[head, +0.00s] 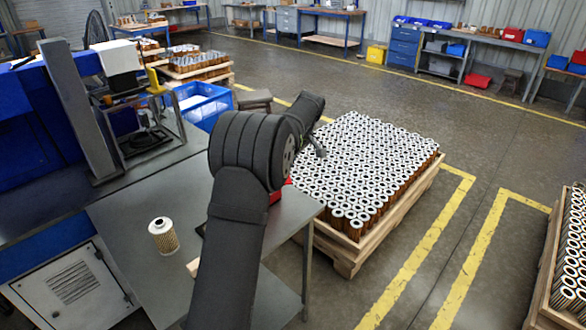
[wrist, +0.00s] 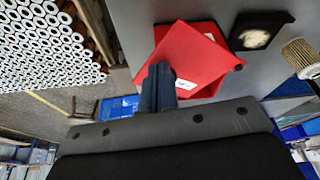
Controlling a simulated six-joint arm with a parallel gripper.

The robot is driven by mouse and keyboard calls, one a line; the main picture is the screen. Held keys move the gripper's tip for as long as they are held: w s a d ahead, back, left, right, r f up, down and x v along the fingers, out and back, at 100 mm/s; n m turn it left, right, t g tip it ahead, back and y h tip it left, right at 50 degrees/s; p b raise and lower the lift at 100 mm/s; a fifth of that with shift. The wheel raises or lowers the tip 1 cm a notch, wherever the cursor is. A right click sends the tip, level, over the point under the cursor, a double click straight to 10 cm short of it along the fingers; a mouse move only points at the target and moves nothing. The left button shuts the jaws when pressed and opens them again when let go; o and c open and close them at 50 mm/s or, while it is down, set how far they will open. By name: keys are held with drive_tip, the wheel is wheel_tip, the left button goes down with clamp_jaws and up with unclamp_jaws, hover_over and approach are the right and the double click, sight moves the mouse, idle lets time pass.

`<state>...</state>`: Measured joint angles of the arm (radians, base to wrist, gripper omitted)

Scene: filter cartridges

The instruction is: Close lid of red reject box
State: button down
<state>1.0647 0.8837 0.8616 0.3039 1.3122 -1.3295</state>
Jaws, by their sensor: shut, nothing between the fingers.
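The red reject box (wrist: 205,91) is on the grey table in the wrist view, with a small white label on its front. A flat red panel, which looks like its lid (wrist: 190,52), lies at a skewed angle over it; I cannot tell how far it stands open. In the head view only a sliver of red (head: 276,196) shows behind my arm. My gripper (wrist: 158,70) is shut and empty, its fingertips at the left edge of the red panel in the picture. I cannot tell whether they touch it. The hinge is not clear to see.
A filter cartridge (head: 163,236) stands on the grey table (head: 130,215). A black square holder (wrist: 262,18) with a pale round centre lies beside the box. A pallet of several cartridges (head: 350,245) stands past the table's right edge. A blue crate (head: 222,94) is behind.

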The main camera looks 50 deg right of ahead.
drive_tip(key=w+n, duration=0.1)
drive_tip(key=w, duration=0.1)
drive_tip(key=w+n+y, duration=0.1)
drive_tip(key=w+n, duration=0.1)
drive_tip(key=w+d+n, duration=0.1)
drive_tip(key=w, duration=0.1)
drive_tip(key=shift+g, duration=0.3)
drive_tip(key=shift+w+a, duration=0.25)
drive_tip(key=shift+w, duration=1)
drive_tip(key=v, duration=0.7)
drive_tip(key=shift+r, duration=0.25)
drive_tip(key=shift+f, duration=0.15)
drive_tip(key=x, duration=0.7)
drive_tip(key=shift+f, duration=0.15)
drive_tip(key=shift+s, duration=0.4)
